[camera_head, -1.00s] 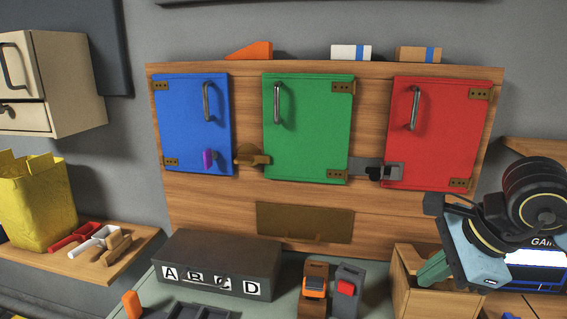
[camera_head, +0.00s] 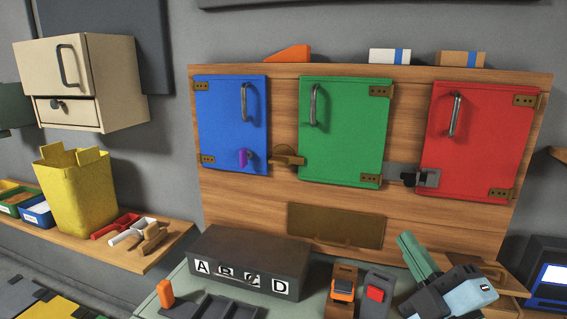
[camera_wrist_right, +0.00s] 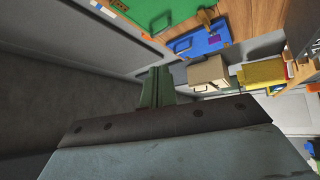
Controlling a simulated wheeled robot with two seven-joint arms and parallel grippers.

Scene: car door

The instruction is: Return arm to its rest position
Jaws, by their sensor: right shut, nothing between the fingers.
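My right gripper (camera_head: 406,238) is at the bottom right of the head view, in front of the wooden panel (camera_head: 240,205) and below the red door (camera_head: 480,140). Its green fingers point up and left, shut with nothing between them. The shut fingers also show in the right wrist view (camera_wrist_right: 158,72), apart from everything. The red, green (camera_head: 345,130) and blue (camera_head: 230,125) doors look closed. My left gripper is in neither view.
A dark box with letters (camera_head: 250,262), an orange-topped block (camera_head: 343,285) and a red-topped block (camera_head: 377,290) stand on the bench below the panel. A wooden box (camera_head: 508,275) is close behind my right gripper. A yellow bin (camera_head: 75,190) stands far left.

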